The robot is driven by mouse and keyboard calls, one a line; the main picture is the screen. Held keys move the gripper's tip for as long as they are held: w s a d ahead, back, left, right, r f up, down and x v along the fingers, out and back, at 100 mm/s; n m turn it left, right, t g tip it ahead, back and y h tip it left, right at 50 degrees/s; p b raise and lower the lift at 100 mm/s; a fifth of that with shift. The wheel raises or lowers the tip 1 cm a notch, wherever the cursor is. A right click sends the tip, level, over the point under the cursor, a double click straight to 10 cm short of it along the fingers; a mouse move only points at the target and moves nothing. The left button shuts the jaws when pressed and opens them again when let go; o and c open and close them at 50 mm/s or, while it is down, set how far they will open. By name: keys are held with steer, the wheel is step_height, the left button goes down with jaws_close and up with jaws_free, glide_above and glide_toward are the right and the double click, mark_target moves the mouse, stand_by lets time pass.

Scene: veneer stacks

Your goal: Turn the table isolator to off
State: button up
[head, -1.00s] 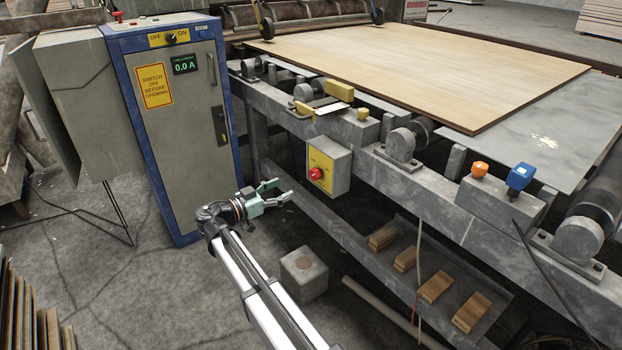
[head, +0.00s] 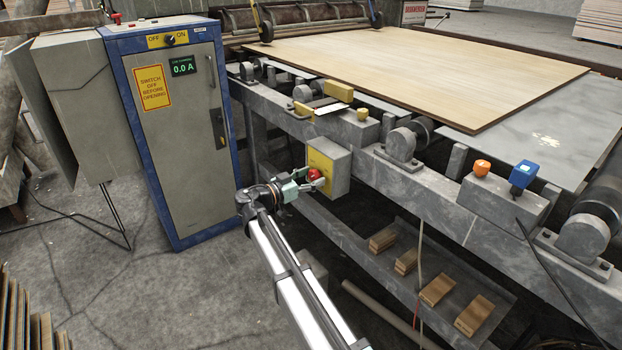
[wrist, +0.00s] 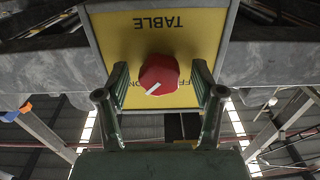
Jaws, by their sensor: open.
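The table isolator is a grey box with a yellow face (head: 319,160) and a red knob (head: 314,174), fixed to the side of the machine frame. The wrist view shows its yellow plate (wrist: 133,40) upside down, marked TABLE. The red knob (wrist: 159,74) has a white pointer line aimed at the lower left of that picture; lettering beside it is partly hidden. My gripper (head: 311,183) is at the box. In the wrist view my gripper (wrist: 162,84) is open, one finger on each side of the knob, with visible gaps.
A blue-edged grey cabinet (head: 183,190) with an OFF/ON switch (head: 170,40) and a 0.0 A display stands left. A grey beam (head: 445,195) runs above and right of the box. Wooden blocks (head: 437,288) lie on a lower tray.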

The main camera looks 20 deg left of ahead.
steer(key=c, duration=1.2)
steer(key=shift+o, duration=0.2)
steer(key=n+p, duration=0.2)
steer(key=n, duration=0.2)
steer(key=shift+r+p, duration=0.15)
steer(key=shift+p, duration=0.25)
steer(key=n+p, duration=0.3)
steer(key=n, duration=0.2)
steer(key=shift+r, duration=0.1)
steer(key=n+p, duration=0.3)
steer(key=n, duration=0.1)
steer(key=shift+n+p, duration=0.3)
steer(key=shift+p, duration=0.1)
steer(key=shift+n+p, duration=1.65)
steer(key=shift+n, duration=0.45)
